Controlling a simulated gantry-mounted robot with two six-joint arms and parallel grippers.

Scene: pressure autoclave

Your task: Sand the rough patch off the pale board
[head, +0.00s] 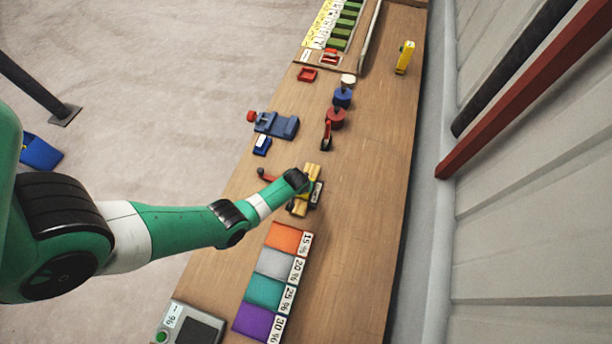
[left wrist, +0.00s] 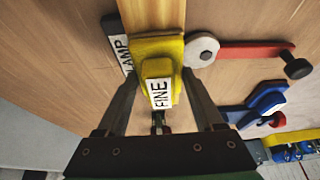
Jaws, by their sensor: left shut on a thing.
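My left gripper (left wrist: 160,84) is shut on a yellow sanding block (left wrist: 155,50) with a white label reading FINE. The block sits over the pale board (left wrist: 158,17), whose far end shows beyond it in the left wrist view. Beside the board are a dark clamp (left wrist: 121,42) with a white label and a red lever (left wrist: 250,49) with a black knob. In the head view my left gripper (head: 307,184) is at this clamp, partly hiding it. The rough patch is not visible; the block may cover it. My right gripper is not in view.
Orange, grey, teal and purple squares with percent labels (head: 276,272) lie nearer on the bench. A blue vise (head: 277,125), red and blue round pieces (head: 336,118) and a yellow upright item (head: 405,57) stand farther off.

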